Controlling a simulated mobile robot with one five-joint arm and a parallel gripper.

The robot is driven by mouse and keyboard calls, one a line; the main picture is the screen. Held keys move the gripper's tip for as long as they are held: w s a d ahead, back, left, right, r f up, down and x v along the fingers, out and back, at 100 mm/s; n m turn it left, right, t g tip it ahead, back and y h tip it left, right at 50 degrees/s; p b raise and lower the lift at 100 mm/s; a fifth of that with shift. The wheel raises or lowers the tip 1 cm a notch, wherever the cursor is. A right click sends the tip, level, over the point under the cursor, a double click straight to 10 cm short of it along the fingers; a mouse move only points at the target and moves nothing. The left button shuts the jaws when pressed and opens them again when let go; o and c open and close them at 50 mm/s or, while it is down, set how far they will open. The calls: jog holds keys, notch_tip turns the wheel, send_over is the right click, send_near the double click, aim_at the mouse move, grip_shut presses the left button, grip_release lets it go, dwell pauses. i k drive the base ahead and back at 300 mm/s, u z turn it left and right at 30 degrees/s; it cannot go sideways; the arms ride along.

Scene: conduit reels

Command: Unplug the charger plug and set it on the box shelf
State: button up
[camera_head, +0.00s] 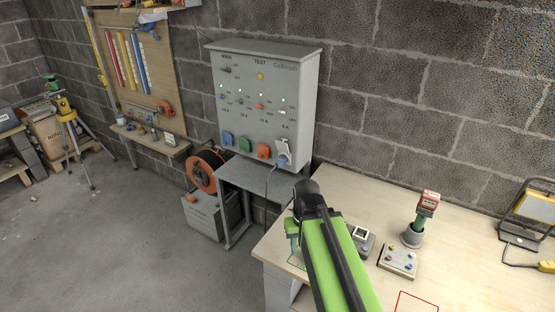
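The grey distribution box (262,100) hangs on the block wall, with a row of coloured sockets along its lower front. The charger plug (284,160) appears blue and sits in the rightmost socket, under a raised white lid. Its dark cable hangs down past the shelf. The grey box shelf (250,177) stands just below the box, and its top looks bare. My green and black arm reaches up from the bottom, right of the shelf and over the workbench. The fingers are not clear, and nothing touches the plug.
The workbench (350,190) holds a small meter (364,242), a button box (398,261), a grey cup (412,236) with a red and green device, and a work lamp (528,212). An orange cable reel (207,170) stands left of the shelf. The floor at left is open.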

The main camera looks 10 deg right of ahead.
aim_at(281, 161)
jog(key=k, duration=0.65)
jog(key=u, duration=0.4)
jog(key=i, duration=0.4)
jog(key=u, duration=0.9)
jog(key=i, duration=1.55)
jog(key=u, duration=0.3)
